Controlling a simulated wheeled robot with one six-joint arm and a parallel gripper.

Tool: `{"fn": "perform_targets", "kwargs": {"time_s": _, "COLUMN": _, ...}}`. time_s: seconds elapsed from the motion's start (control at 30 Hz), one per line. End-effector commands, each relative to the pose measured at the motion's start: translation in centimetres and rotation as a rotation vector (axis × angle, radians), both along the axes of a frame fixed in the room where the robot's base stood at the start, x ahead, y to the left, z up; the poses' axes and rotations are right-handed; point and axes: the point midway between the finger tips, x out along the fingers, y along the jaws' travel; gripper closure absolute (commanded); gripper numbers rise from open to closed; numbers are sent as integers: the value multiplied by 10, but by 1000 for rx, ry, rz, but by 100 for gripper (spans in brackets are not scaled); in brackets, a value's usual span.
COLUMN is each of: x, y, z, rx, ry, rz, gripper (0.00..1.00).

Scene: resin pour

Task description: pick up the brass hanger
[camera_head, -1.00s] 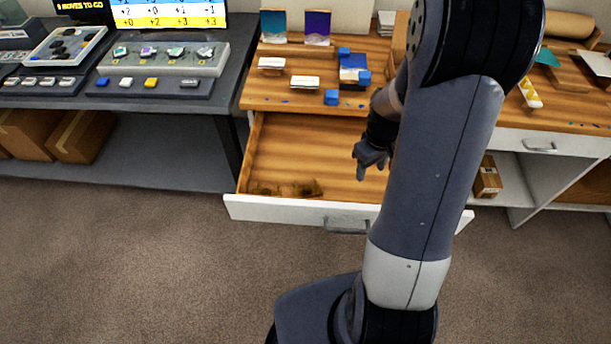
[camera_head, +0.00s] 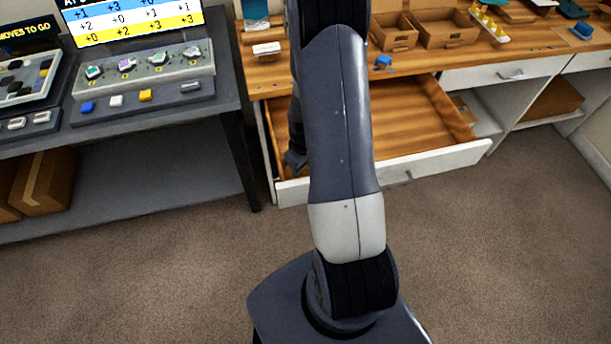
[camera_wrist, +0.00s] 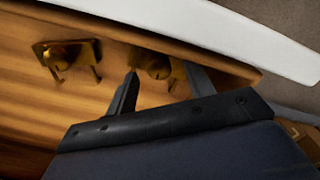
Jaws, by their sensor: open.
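Two brass hangers lie in the open wooden drawer (camera_head: 412,124), near its front wall. In the wrist view, one brass hanger (camera_wrist: 68,60) is at the left, clear of my fingers. The other brass hanger (camera_wrist: 152,64) is between and just beyond my fingertips, partly hidden by them. My gripper (camera_wrist: 161,70) is open, with one finger on each side of that second hanger; I cannot tell whether they touch it. In the head view my gripper (camera_head: 295,160) is low at the drawer's left end, mostly behind my arm, and no hanger shows there.
The drawer's white front (camera_head: 440,162) stands out below the wooden worktop. A grey bench (camera_head: 160,120) with a button panel is at the left. Small wooden boxes (camera_head: 445,28) and a blue block (camera_head: 383,61) stand on the worktop. The carpet in front is clear.

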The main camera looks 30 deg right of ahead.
Motion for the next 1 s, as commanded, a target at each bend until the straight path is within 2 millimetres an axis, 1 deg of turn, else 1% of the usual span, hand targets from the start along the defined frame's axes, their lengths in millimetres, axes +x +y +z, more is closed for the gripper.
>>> {"fn": "perform_targets", "kwargs": {"time_s": 0.1, "x": 0, "y": 0, "z": -8, "rx": 0, "ry": 0, "rz": 0, "gripper": 50}}
{"fn": "perform_targets", "kwargs": {"time_s": 0.37, "x": 0, "y": 0, "z": -9, "rx": -1, "ry": -1, "rz": 1, "gripper": 50}}
{"fn": "perform_targets", "kwargs": {"time_s": 0.9, "x": 0, "y": 0, "z": -9, "rx": 0, "ry": 0, "rz": 1, "gripper": 94}}
{"fn": "perform_targets", "kwargs": {"time_s": 1.0, "x": 0, "y": 0, "z": -9, "rx": 0, "ry": -1, "rz": 1, "gripper": 100}}
